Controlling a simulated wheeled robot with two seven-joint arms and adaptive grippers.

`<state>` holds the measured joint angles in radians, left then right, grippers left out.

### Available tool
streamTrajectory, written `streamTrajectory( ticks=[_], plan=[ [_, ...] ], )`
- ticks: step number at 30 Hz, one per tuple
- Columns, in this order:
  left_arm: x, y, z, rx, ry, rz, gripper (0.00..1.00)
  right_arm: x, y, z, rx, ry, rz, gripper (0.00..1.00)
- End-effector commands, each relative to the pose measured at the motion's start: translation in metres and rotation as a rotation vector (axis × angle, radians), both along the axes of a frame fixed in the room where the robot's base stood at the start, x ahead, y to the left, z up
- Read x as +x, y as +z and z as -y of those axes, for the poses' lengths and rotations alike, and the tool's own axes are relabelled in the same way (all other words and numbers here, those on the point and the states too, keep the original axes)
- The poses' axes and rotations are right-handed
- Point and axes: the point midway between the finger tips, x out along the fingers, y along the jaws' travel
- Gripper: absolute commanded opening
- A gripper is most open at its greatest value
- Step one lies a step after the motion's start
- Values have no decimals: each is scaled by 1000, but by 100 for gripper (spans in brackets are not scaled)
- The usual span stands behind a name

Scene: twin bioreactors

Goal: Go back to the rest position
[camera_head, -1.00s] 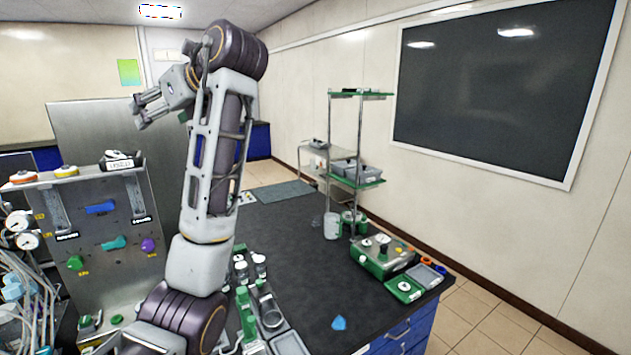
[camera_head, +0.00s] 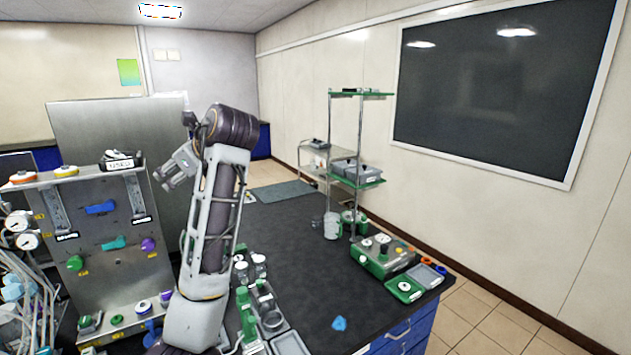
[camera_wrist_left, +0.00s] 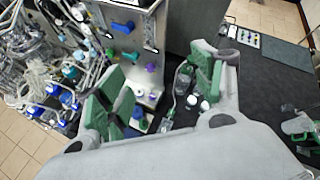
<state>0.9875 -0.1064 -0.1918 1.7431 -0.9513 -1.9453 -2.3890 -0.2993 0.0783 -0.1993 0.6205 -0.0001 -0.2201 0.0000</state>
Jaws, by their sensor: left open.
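My left gripper (camera_head: 162,179) is raised in front of the tall metal panel, to the left of my arm's bend in the head view. In the left wrist view its two fingers with green pads (camera_wrist_left: 155,88) stand wide apart, and I see nothing held between them. The control panel (camera_head: 126,200) with coloured knobs lies beyond and below the fingers. The gripper appears clear of the panel and bench. My right gripper is not in view.
The dark bench (camera_head: 315,275) carries bottles and trays beside my arm, a green-and-metal device (camera_head: 382,258) at the right and a small blue object (camera_head: 339,323). Tubing and gauges crowd the left. A shelf rack (camera_head: 359,150) stands behind. Much of the bench middle is clear.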

Motion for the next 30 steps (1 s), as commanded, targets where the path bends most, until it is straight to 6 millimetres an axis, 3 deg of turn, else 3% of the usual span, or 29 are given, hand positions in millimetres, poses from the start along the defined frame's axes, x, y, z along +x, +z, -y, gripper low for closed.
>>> streamTrajectory(
  ticks=[3,14,30],
  plan=[
    [4,-32,-1,-54,12,33,68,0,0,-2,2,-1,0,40],
    [4,-120,-1,-233,64,137,68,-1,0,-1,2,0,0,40],
    [-22,-244,4,-520,192,269,68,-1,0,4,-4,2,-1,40]
  ],
)
